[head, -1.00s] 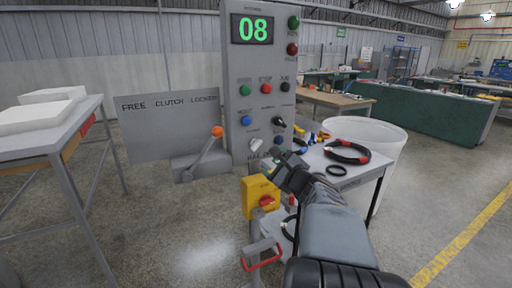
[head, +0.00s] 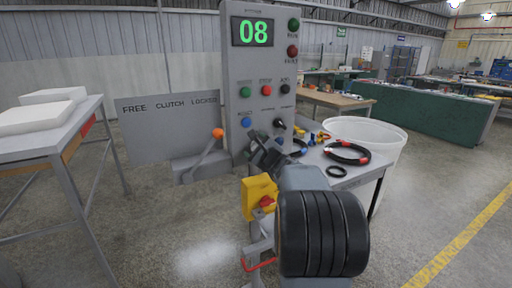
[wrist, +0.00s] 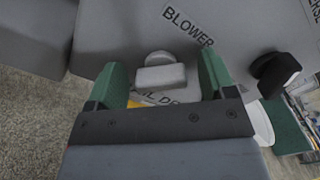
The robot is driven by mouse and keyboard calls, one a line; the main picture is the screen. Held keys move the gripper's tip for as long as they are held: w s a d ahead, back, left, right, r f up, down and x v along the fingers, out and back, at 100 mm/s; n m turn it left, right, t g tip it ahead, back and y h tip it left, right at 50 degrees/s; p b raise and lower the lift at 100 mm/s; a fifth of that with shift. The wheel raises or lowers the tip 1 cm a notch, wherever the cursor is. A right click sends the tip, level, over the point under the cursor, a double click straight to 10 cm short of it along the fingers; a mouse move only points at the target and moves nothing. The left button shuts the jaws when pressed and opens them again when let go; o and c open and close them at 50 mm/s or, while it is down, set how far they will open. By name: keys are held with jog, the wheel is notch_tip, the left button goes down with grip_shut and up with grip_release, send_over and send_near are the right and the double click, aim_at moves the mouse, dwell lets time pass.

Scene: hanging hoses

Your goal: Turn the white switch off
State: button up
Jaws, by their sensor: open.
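The white switch (wrist: 161,76) shows in the wrist view as a pale block-shaped knob on a round base, on the grey panel (head: 240,85). A BLOWER label (wrist: 188,25) is printed beside it. My gripper (head: 257,145) is at the lower part of the panel in the head view and hides the switch there. In the wrist view its green fingers (wrist: 163,80) are open, one on each side of the switch, with a visible gap on both sides. Whether the fingers touch the panel cannot be told.
A black knob (wrist: 275,72) sits just right of the fingers. A lever with an orange ball (head: 217,133) is left of the panel. A yellow box with a red knob (head: 260,197) is below. A table with hoses (head: 345,153) stands right.

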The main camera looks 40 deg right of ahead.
jog(key=shift+w, duration=0.1)
jog(key=shift+c, duration=0.2)
jog(key=c, duration=0.9)
jog(key=shift+f+b, duration=0.15)
jog(key=shift+b, duration=0.15)
jog(key=shift+n+b, duration=0.3)
jog(key=shift+b, duration=0.05)
jog(key=n+b, duration=0.1)
jog(key=b, duration=0.1)
jog(key=shift+f+b, duration=0.3)
jog(key=shift+b, duration=0.05)
jog(key=n+b, duration=0.1)
jog(key=b, duration=0.2)
jog(key=shift+n, duration=0.3)
jog(key=n+b, duration=0.3)
jog(key=b, duration=0.2)
jog(key=n+b, duration=0.2)
jog(key=shift+r+b, duration=0.1)
jog(key=shift+b, duration=0.25)
jog(key=shift+r+n, duration=0.15)
jog(key=shift+n, duration=0.35)
